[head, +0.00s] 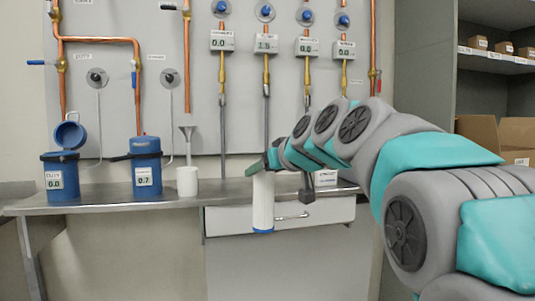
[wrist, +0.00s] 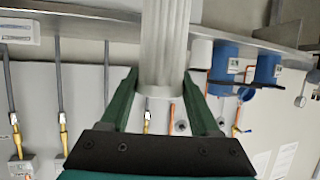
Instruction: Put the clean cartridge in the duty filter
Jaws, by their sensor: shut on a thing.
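My gripper (head: 262,170) is shut on a white cartridge (head: 263,203) with a blue lower end. The cartridge hangs upright in front of the counter edge. In the wrist view the ribbed cartridge (wrist: 165,45) sits between the two green fingers (wrist: 160,90). The duty filter (head: 62,180) is the blue canister at the far left of the counter, labelled DUTY and reading 0.0. Its round lid (head: 70,134) is swung up. Its inside cannot be seen. My gripper is well to the right of it, apart from it.
A second blue canister (head: 147,158) with its lid closed, reading 0.7, stands right of the duty filter. A white cup (head: 187,181) stands beside it under a funnel. Copper pipes and gauges line the back panel (head: 210,115). A drawer (head: 330,213) is under the counter (head: 110,206).

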